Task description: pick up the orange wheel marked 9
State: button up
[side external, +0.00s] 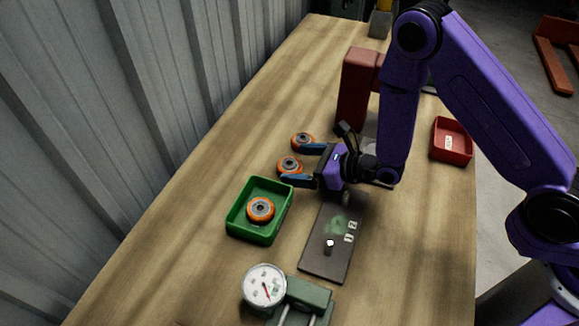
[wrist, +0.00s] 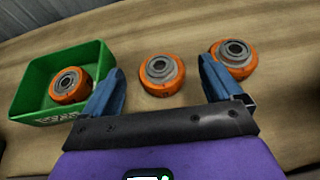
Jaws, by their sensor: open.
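Three orange wheels with grey hubs are in view, and I cannot read a number on any of them. One wheel (side external: 290,166) lies on the table between the fingertips of my open gripper (side external: 293,163); in the wrist view this wheel (wrist: 161,75) sits between the two blue fingers (wrist: 161,66), with visible gaps on both sides. A second wheel (side external: 302,139) lies just beyond the far finger, and it shows right of the right finger in the wrist view (wrist: 234,59). A third wheel (side external: 260,209) lies inside the green tray (side external: 238,232).
A dark plate (side external: 318,262) with a peg lies in front of my gripper. A dial gauge (side external: 264,287) stands at the near edge. A red block (side external: 354,95) stands behind my gripper, and a red tray (side external: 452,154) is at the right. The table left of the wheels is clear.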

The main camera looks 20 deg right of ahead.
jog(key=shift+x, duration=1.05)
jog(key=c, duration=1.2)
jog(key=shift+c, duration=0.3)
jog(key=shift+r, duration=0.1)
